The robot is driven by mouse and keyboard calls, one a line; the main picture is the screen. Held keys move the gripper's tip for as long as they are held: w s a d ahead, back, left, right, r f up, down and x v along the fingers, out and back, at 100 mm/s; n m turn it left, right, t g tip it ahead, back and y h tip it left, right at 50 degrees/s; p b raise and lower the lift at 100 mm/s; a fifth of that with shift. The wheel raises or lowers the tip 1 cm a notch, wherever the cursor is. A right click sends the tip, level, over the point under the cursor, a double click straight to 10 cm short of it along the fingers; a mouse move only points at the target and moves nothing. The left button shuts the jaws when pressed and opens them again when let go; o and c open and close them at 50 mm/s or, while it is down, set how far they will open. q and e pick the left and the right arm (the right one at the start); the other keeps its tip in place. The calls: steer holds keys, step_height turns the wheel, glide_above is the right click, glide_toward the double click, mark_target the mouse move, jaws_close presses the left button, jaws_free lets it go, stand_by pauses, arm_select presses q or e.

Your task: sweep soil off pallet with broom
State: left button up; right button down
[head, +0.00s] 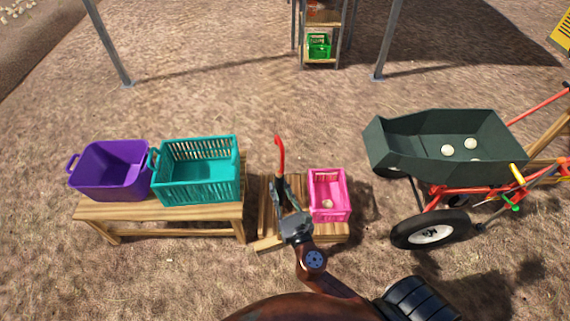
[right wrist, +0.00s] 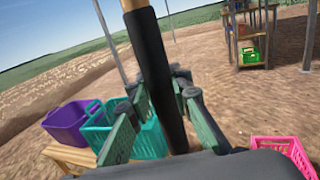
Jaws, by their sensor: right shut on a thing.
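My right gripper (head: 283,200) is over the wooden pallet (head: 265,243). In the right wrist view it is shut around a black upright handle (right wrist: 158,75), which I take to be the broom's. A red curved piece (head: 280,155) rises above the gripper in the head view. The broom's sweeping end is hidden. The pallet is low on the ground, partly covered by my gripper and a pink crate (head: 329,214). I cannot make out soil on it. My left gripper is not in view.
A purple tub (head: 110,175) and a teal basket (head: 196,185) stand on a wooden bench (head: 160,212) at left. A green wheelbarrow (head: 410,160) holding several pale round things stands at right. A green crate (head: 319,46) sits on a shelf at the back.

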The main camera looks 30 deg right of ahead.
arm_select(q)
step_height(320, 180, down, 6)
steer(key=b, duration=0.5)
arm_select(e)
steer(key=w+d+f+m+g+h, duration=0.2)
steer(key=w+d+f+m+h, duration=0.3)
steer(key=w+d, duration=0.55)
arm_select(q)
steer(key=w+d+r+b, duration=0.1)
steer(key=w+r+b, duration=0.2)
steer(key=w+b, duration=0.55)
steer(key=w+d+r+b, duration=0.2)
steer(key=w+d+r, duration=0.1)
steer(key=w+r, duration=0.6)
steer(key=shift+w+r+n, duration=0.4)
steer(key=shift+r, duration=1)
arm_select(e)
step_height(320, 180, down, 11)
steer(key=w+n+h, duration=0.1)
steer(key=shift+w+d+f, duration=0.15)
steer(key=shift+d, duration=0.1)
